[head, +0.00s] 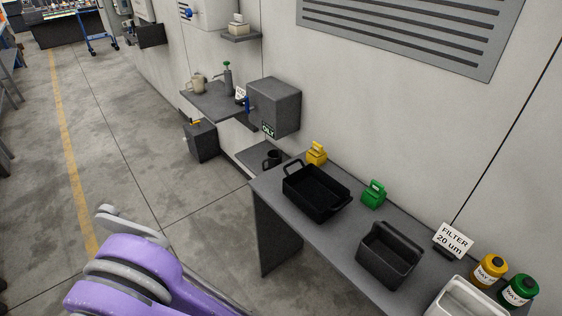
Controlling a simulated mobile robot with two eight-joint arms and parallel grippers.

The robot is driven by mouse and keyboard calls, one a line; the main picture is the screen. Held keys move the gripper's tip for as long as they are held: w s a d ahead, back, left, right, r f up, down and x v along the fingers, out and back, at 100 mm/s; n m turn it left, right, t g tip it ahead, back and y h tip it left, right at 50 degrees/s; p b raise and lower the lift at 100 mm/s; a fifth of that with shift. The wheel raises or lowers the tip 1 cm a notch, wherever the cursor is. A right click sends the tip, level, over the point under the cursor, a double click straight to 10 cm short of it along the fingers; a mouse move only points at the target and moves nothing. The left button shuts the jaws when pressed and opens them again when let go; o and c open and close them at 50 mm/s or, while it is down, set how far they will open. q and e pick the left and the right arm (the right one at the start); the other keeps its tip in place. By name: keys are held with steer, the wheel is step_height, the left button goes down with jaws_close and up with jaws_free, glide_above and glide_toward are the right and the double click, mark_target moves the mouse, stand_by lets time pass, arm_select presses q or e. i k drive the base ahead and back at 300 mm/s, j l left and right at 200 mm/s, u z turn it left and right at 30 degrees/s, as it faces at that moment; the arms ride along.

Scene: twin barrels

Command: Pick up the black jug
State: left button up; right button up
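A small black jug (272,159) with a handle on its left side stands upright on a low grey shelf (253,151) by the wall, just beyond the far end of the long table. A beige jug (197,84) stands on a higher shelf further back. A purple and grey arm of mine reaches in at the bottom left, well short of the black jug. Neither gripper can be made out in this view.
The grey table (262,190) holds a black handled tray (316,192), a dark bin (388,254), a yellow container (316,153) and a green container (374,194). A grey wall box (274,106) hangs above the low shelf. Floor left of the table is clear.

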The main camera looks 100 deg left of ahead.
mark_target(272, 163)
steer(key=u, duration=3.45)
steer(key=i+j+z, duration=0.1)
steer(key=i+j, duration=0.2)
steer(key=i+j+z, duration=0.1)
steer(key=i+j, duration=0.2)
steer(key=j, duration=0.25)
steer(key=i+j+z, duration=0.1)
steer(key=i+j, duration=0.15)
steer(key=j, duration=0.15)
steer(key=i+j+z, duration=0.1)
steer(key=i+j, duration=0.2)
steer(key=j, duration=0.2)
steer(key=i+j+z, duration=0.1)
steer(key=i+j, duration=0.15)
steer(key=j, duration=0.25)
steer(key=i+j+z, duration=0.1)
steer(key=j, duration=0.4)
steer(key=i+j, duration=0.3)
steer(key=j, duration=0.2)
steer(key=i+j+z, duration=0.15)
steer(key=j, duration=0.4)
steer(key=i, duration=0.1)
